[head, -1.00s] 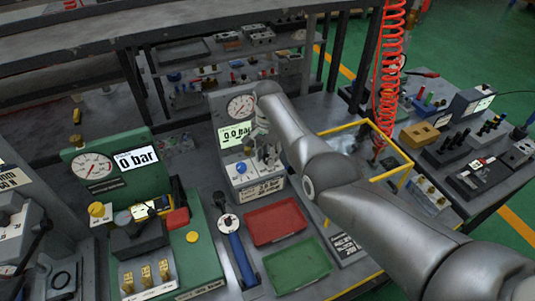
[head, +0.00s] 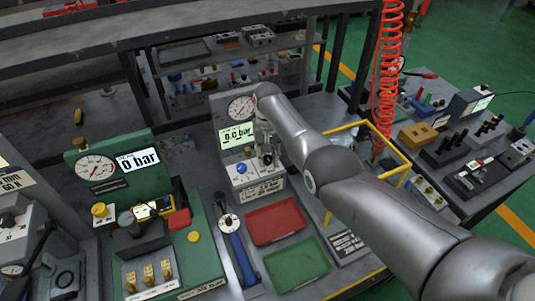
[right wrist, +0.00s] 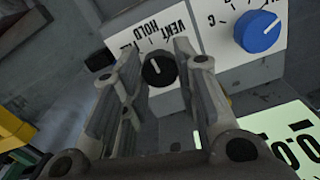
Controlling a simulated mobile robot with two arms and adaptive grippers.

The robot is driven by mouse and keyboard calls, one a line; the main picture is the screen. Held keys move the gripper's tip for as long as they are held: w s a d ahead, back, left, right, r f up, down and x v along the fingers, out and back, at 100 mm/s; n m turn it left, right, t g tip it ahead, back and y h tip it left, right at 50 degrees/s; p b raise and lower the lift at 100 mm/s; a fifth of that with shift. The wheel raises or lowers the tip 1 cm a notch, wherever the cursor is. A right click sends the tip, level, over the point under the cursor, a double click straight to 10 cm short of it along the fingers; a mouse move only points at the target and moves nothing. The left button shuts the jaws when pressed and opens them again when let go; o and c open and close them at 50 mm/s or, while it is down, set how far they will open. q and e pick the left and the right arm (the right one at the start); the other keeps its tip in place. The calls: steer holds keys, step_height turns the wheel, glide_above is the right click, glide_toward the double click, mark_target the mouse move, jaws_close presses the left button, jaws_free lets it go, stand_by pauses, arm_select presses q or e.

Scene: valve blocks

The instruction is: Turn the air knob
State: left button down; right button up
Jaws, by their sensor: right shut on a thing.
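A grey gauge unit (head: 214,113) stands mid-bench with a round dial and a lit display reading 0.0 bar. My right gripper (head: 266,159) is at its front panel, to the right of a blue knob (head: 242,167). In the right wrist view a black knob (right wrist: 158,69) with a white pointer mark sits on a white plate lettered VENT, HOLD and, partly covered, FILL. The fingers of my right gripper (right wrist: 157,58) are on both sides of this black knob, shut on it. The blue knob (right wrist: 258,31) is apart from the fingers. My left gripper is out of view.
A red tray (head: 275,223) and a green tray (head: 297,262) lie in front of the unit, beside a blue-handled tool (head: 239,253). A green gauge station (head: 88,150) is at left. A yellow frame (head: 404,158) and red coiled hose (head: 388,70) are at right.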

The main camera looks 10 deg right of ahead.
mark_target(268, 158)
steer(key=n, duration=0.4)
steer(key=shift+n, duration=0.3)
steer(key=n, duration=0.4)
steer(key=shift+o, duration=0.2)
steer(key=shift+n, duration=0.3)
steer(key=shift+c, duration=0.2)
steer(key=o, duration=1.1)
steer(key=shift+c, duration=0.2)
step_height(268, 158, up, 12)
steer(key=shift+f, duration=0.1)
